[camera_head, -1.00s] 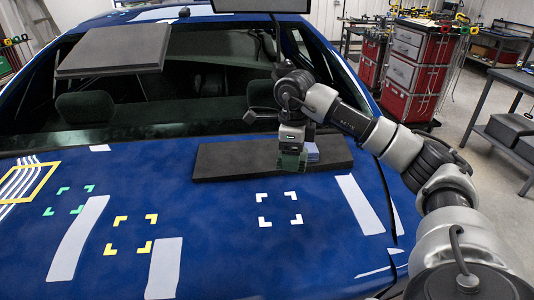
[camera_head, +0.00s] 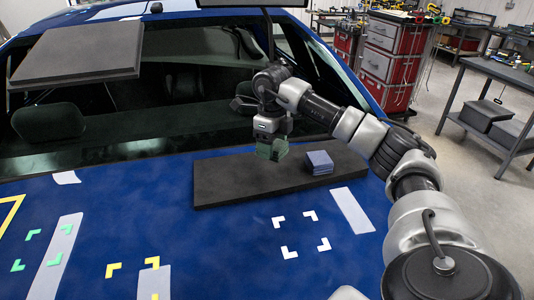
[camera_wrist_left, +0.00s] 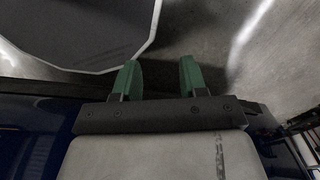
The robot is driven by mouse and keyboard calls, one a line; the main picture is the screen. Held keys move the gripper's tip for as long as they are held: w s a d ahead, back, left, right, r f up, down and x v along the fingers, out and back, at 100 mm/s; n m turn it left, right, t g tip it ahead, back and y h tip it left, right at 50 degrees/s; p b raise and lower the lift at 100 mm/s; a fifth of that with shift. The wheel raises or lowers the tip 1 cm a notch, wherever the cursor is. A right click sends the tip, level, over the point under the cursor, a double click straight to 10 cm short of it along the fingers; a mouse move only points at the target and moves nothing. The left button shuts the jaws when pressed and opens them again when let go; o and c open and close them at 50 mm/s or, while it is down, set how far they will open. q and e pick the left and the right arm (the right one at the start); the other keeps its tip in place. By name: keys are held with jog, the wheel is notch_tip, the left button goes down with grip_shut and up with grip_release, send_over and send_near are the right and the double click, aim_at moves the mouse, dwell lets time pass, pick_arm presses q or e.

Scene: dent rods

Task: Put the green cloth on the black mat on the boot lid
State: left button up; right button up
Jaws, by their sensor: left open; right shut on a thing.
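The black mat (camera_head: 225,183) is a long dark pad lying on the blue boot lid (camera_head: 185,225). My right gripper (camera_head: 272,153) points down over the mat's middle part, left of a blue-grey folded stack. It is shut on the green cloth (camera_head: 268,152), a small green patch; its edges are hard to tell from my green fingertips. Whether the cloth touches the mat is not clear. My left gripper (camera_wrist_left: 161,68) is open and empty in the left wrist view, with grey floor beyond its green fingers. It is not in the head view.
The blue-grey folded stack (camera_head: 320,162) sits on the mat's right part. White corner marks (camera_head: 302,235) lie in front, with green and yellow marks further left. A dark flat panel (camera_head: 80,52) is at the rear window. The mat's left part is clear.

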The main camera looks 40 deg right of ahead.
aim_at(267, 169)
jog(key=shift+w+a+f, duration=0.4)
jog(key=shift+w+f, duration=0.05)
jog(key=shift+w, duration=0.2)
notch_tip(267, 169, down, 3)
jog(key=shift+s+f+p, duration=0.1)
jog(key=shift+p, duration=0.8)
jog(key=shift+f, duration=0.35)
pick_arm(q)
jog(key=shift+w+d+r, duration=0.1)
jog(key=shift+w+r, duration=0.15)
jog(key=shift+r, duration=0.35)
jog(key=shift+w+r, duration=0.2)
jog(key=shift+r, duration=0.35)
pick_arm(e)
jog(key=shift+f, duration=0.1)
pick_arm(q)
jog(key=shift+f, duration=0.1)
pick_arm(e)
jog(key=shift+f, duration=0.1)
jog(key=o, duration=0.9)
